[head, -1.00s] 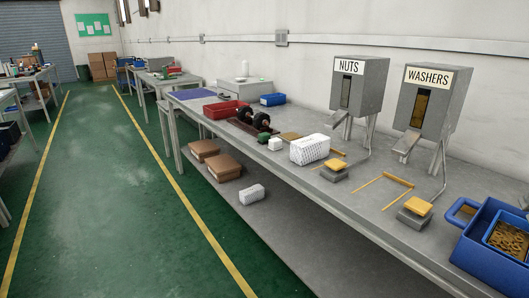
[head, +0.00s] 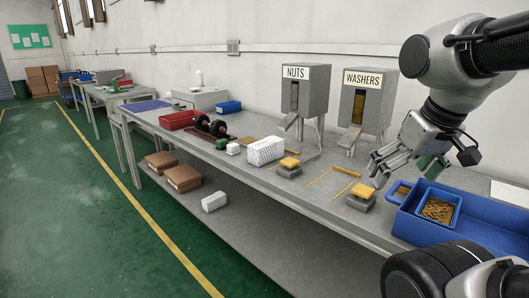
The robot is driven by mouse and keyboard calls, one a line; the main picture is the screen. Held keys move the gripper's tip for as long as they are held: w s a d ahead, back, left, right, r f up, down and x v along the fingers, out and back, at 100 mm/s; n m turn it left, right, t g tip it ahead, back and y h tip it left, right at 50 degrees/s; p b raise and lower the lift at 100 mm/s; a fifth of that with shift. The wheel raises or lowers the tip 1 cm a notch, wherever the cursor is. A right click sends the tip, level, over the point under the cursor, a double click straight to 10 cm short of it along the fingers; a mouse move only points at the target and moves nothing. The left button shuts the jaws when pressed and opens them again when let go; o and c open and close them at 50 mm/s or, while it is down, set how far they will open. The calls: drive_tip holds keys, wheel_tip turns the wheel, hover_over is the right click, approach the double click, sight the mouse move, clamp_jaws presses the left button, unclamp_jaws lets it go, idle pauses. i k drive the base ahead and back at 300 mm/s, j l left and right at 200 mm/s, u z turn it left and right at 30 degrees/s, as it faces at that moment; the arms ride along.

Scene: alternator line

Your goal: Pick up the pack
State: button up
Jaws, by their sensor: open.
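A white patterned pack (head: 265,151) lies on the workbench in the head view, left of the nuts dispenser's yellow-topped pad. A similar white pack (head: 215,201) lies on the lower shelf, and a small white block (head: 233,148) sits on the bench left of the first pack. I cannot tell which of these the task means. My gripper (head: 375,174) is open at the right, in front of the washers dispenser and well to the right of the packs. No held object shows between its fingers.
Nuts (head: 304,92) and washers (head: 362,102) dispensers stand at the back of the bench (head: 215,155). A blue tray (head: 460,220) with a smaller blue bin (head: 438,208) sits at right. Yellow-topped pads (head: 289,163) and a red bin (head: 180,120) are nearby. Brown boxes (head: 184,178) lie on the shelf.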

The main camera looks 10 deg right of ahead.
sight(263, 151)
drive_tip(key=i+j+z, duration=0.1)
drive_tip(key=i+j, duration=0.15)
drive_tip(key=i+j+z, duration=0.1)
drive_tip(key=i+j, duration=0.15)
drive_tip(key=i+j+z, duration=0.1)
drive_tip(key=i+j, duration=0.15)
drive_tip(key=j, duration=0.2)
drive_tip(key=i+j+z, duration=0.1)
drive_tip(key=j, duration=0.25)
drive_tip(key=i+j+z, duration=0.1)
drive_tip(key=i+j, duration=0.2)
drive_tip(key=i+j+z, duration=0.1)
drive_tip(key=j, duration=0.35)
drive_tip(key=i+j+z, duration=0.1)
drive_tip(key=i+j, duration=0.2)
drive_tip(key=j, duration=0.1)
